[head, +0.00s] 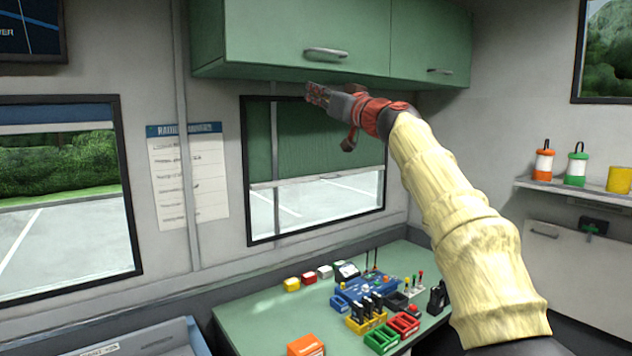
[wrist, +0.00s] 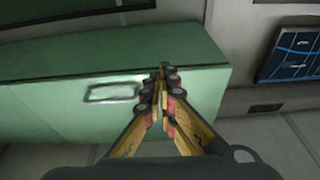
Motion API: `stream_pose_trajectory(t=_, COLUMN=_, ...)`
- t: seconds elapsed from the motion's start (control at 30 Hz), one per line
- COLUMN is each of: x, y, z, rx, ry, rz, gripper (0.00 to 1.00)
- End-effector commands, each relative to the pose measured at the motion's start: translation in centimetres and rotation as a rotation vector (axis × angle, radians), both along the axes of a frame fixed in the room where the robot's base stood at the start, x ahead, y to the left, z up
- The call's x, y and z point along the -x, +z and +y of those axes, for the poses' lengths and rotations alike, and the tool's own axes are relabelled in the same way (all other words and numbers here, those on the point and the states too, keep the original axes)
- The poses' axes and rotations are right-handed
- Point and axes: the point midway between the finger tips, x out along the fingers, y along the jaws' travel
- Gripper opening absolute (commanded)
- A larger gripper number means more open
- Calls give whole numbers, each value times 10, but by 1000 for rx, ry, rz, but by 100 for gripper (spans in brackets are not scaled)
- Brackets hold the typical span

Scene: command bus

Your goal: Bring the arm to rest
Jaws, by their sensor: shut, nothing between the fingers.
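My arm (head: 455,215), in a cream sleeve, reaches up and to the left from the lower right of the head view. My gripper (head: 312,92) is raised in front of the window, just below the green overhead cabinet (head: 300,35). In the wrist view my gripper (wrist: 164,75) has its fingers together with nothing between them. The green cabinet also shows behind the fingers in the wrist view (wrist: 50,115). I cannot tell how close the fingertips are to the cabinet.
Below is a green desk (head: 255,320) with several bins, a blue box (head: 365,288) and small blocks. A shelf (head: 600,192) at the right holds lanterns and a yellow container (head: 619,180). A wall screen (head: 30,30) hangs upper left. Open air lies between arm and desk.

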Motion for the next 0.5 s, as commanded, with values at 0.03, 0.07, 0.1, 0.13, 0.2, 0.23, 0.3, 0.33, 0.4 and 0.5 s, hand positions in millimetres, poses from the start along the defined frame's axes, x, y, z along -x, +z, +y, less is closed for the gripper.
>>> stream_pose_trajectory(t=0.03, x=1, y=0, z=1, rx=-24, ry=13, rz=19, gripper=0)
stream_pose_trajectory(t=0.07, x=1, y=-2, z=2, rx=-40, ry=23, rz=38, gripper=0)
stream_pose_trajectory(t=0.1, x=1, y=-6, z=4, rx=-56, ry=36, rz=69, gripper=0)
stream_pose_trajectory(t=0.13, x=-5, y=-21, z=6, rx=-60, ry=44, rz=111, gripper=0)
stream_pose_trajectory(t=0.2, x=-16, y=-59, z=8, rx=-60, ry=50, rz=207, gripper=0)
stream_pose_trajectory(t=0.23, x=-20, y=-75, z=9, rx=-57, ry=51, rz=247, gripper=0)
stream_pose_trajectory(t=0.3, x=-27, y=-117, z=11, rx=-49, ry=50, rz=344, gripper=0)
stream_pose_trajectory(t=0.33, x=-28, y=-135, z=11, rx=-43, ry=48, rz=389, gripper=0)
stream_pose_trajectory(t=0.4, x=-23, y=-179, z=9, rx=-24, ry=37, rz=502, gripper=0)
stream_pose_trajectory(t=0.5, x=1, y=-241, z=0, rx=12, ry=6, rz=670, gripper=0)
